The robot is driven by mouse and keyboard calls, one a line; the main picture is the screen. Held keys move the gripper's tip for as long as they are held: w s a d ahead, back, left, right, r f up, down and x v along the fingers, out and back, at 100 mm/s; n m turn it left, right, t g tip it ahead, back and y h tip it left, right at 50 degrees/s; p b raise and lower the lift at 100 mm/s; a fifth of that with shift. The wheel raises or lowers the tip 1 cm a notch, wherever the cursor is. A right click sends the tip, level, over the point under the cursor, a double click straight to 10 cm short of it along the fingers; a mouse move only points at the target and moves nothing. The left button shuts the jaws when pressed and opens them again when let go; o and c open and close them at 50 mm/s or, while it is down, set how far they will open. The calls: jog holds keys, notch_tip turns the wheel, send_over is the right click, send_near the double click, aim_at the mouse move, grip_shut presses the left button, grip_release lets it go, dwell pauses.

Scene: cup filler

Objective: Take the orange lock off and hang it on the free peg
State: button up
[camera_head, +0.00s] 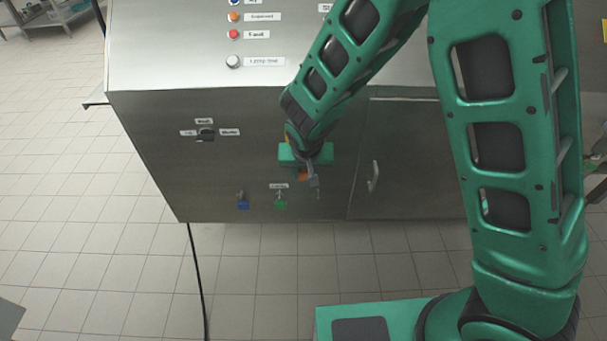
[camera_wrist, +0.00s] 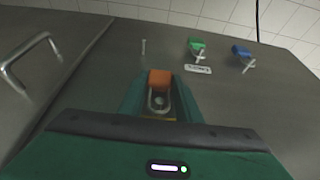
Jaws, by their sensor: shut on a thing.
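The orange lock (camera_wrist: 160,79) is between the two fingers of my gripper (camera_wrist: 160,92) in the wrist view, its metal shackle pointing back toward the palm. A small round pale shape shows inside the shackle; I cannot tell what it is. In the head view the orange lock (camera_head: 304,176) is partly hidden by my gripper (camera_head: 312,177), in front of the cabinet's lower panel. A bare peg (camera_wrist: 143,47) is just beyond the lock in the wrist view. A green lock (camera_wrist: 196,44) and a blue lock (camera_wrist: 241,50) hang on the pegs beside it.
The steel cabinet (camera_head: 150,150) carries a rotary switch (camera_head: 206,134) with labels, left of my gripper. A door handle (camera_head: 374,176) sticks out to the right. A small label (camera_head: 279,186) sits above the green lock. Tiled floor lies below the cabinet.

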jog(key=shift+r, duration=0.4)
jog(key=s, duration=1.8)
jog(key=shift+a+r, duration=0.3)
jog(key=shift+r, duration=0.05)
jog(key=w+d+f, duration=0.4)
jog(key=w+f, duration=0.5)
jog(key=f, duration=0.5)
jog(key=shift+w+d+f, duration=0.1)
jog(key=shift+w+f, duration=0.2)
jog(key=shift+w, duration=1.15)
jog(key=shift+w+d+f, duration=0.1)
jog(key=shift+w+f, duration=0.15)
jog(key=shift+w, duration=1.25)
jog(key=shift+w+d+f, duration=0.1)
jog(key=shift+w+f, duration=0.2)
jog(key=shift+w, duration=1.15)
